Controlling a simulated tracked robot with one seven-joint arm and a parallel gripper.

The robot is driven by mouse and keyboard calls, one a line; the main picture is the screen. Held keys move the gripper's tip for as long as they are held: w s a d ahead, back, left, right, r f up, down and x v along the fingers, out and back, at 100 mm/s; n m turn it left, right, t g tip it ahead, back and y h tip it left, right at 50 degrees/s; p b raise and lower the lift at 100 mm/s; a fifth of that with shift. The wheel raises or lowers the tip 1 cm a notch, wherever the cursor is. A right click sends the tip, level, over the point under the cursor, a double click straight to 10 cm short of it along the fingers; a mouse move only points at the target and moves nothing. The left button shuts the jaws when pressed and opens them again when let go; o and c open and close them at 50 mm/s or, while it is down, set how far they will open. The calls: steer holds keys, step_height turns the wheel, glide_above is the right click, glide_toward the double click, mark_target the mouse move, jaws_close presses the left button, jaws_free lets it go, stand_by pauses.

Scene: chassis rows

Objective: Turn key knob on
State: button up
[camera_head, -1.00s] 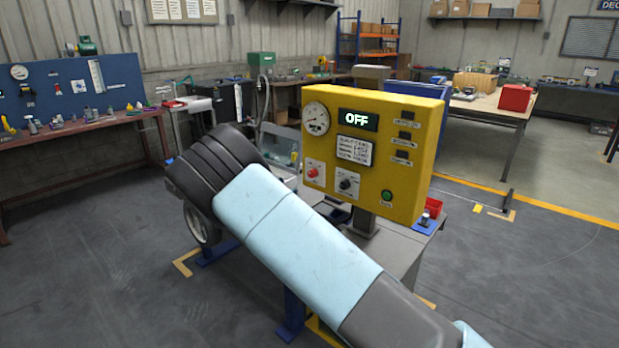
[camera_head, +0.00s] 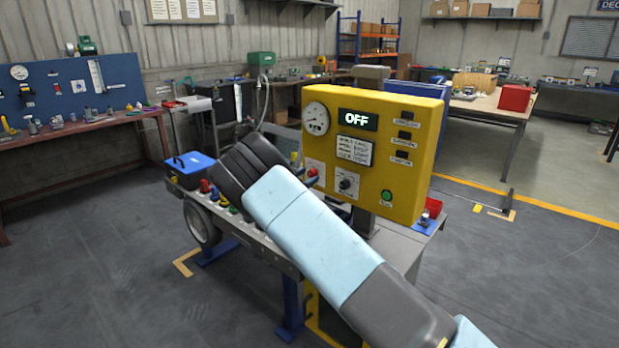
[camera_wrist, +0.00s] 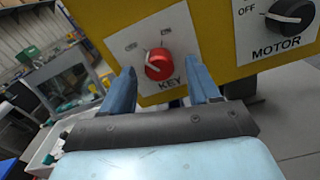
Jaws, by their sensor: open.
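The yellow control panel (camera_head: 400,130) stands upright, and its display (camera_head: 358,119) reads OFF. In the wrist view the red key knob (camera_wrist: 158,66) sits on a white plate marked KEY, with small labels above it on the left and right. Its white pointer mark appears turned toward the left label. My gripper (camera_wrist: 161,70) is open, with one blue finger on each side of the knob. I cannot tell whether either finger touches it. In the head view my wrist partly covers the KEY plate (camera_head: 315,180).
The black MOTOR knob (camera_wrist: 290,15) is right of the key knob; it also shows in the head view (camera_head: 346,183). A green button (camera_head: 387,196) is at the panel's lower right.

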steer(key=shift+w+d, duration=0.25)
steer(key=shift+w, duration=0.15)
steer(key=c, duration=1)
steer(key=shift+d, duration=0.25)
steer(key=shift+c, duration=0.2)
steer(key=shift+a, duration=0.1)
steer(key=shift+m, duration=0.4)
steer(key=m, duration=0.4)
steer(key=shift+f+m, duration=0.1)
steer(key=shift+m, duration=0.3)
steer(key=m, duration=0.6)
steer(key=shift+s+f, duration=0.1)
steer(key=shift+f, duration=0.05)
steer(key=shift+m, duration=0.3)
